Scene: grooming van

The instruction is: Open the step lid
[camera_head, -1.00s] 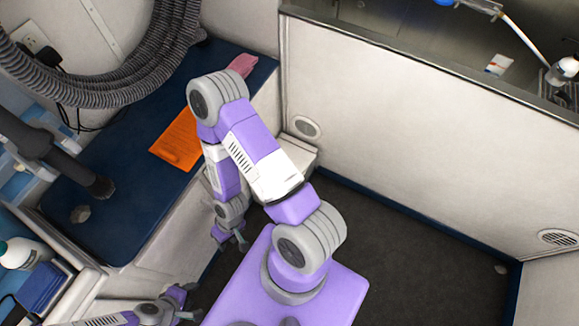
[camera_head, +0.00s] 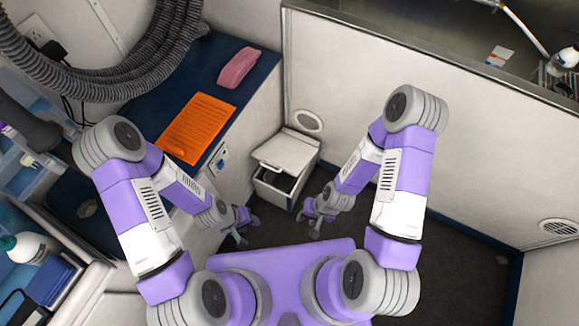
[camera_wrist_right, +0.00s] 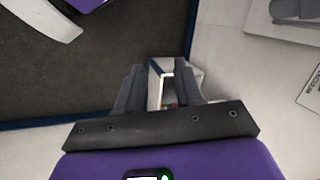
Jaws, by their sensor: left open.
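The white step box (camera_head: 273,190) stands on the dark floor against the white wall, at the end of the blue-topped bench. Its pale lid (camera_head: 284,151) sits tilted, with a dark gap below its front edge. My left gripper (camera_head: 249,230) is open and empty, low in front of the box and to its left. My right gripper (camera_head: 307,228) is in front of the box and to its right, apart from it. In the right wrist view, the fingers of my right gripper (camera_wrist_right: 160,88) are spread, and part of the white box (camera_wrist_right: 156,85) shows beyond and between them.
An orange sheet (camera_head: 198,127) and a pink cloth (camera_head: 237,67) lie on the blue bench top (camera_head: 165,100). A grey hose (camera_head: 120,85) hangs above the bench.

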